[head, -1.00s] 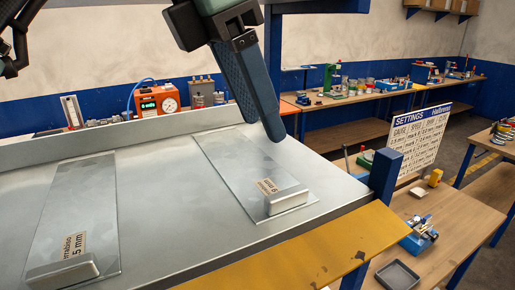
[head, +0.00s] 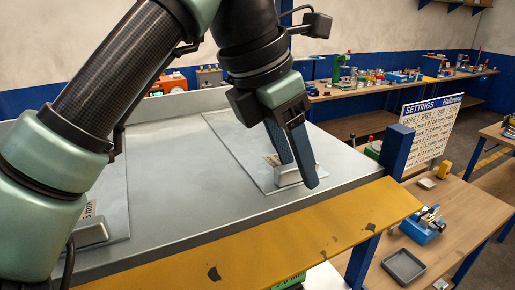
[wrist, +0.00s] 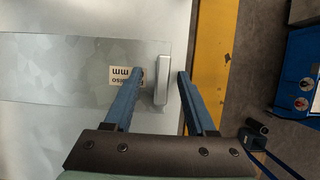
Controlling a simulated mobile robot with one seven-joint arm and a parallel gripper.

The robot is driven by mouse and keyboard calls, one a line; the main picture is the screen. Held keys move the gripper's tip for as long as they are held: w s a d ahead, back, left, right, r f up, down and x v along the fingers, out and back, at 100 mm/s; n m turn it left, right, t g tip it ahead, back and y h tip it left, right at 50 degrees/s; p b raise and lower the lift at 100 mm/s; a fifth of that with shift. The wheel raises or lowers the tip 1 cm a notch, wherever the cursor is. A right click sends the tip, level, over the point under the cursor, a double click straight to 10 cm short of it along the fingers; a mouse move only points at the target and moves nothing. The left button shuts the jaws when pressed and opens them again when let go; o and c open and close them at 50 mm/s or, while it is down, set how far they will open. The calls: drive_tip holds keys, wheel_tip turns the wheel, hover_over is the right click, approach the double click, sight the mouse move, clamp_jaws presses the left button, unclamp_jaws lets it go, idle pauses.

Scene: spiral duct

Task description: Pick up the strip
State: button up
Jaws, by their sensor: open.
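A flat grey metal strip (head: 232,138) lies on the sheet-metal tabletop, with a small raised metal block (head: 286,177) and a printed label at its near end. In the wrist view the strip (wrist: 60,60) runs left from the block (wrist: 162,78), and its label (wrist: 127,76) reads upside down. My gripper (head: 299,172) is open, its blue fingers pointing down at the block. In the wrist view one fingertip is on each side of the block, with gaps visible. A second strip (head: 118,205) with its own block (head: 92,232) lies at left, partly hidden by my arm.
A yellow, worn edge rail (head: 250,240) runs along the near side of the metal table. A blue post (head: 396,150) and a settings sign (head: 430,130) stand at the right. Benches with tools stand beyond. The tabletop between the strips is clear.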

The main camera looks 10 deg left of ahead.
drive_tip(key=shift+s+r, duration=0.2)
drive_tip(key=shift+s, duration=0.1)
drive_tip(key=c, duration=0.8)
clamp_jaws()
drive_tip(key=shift+f, duration=0.15)
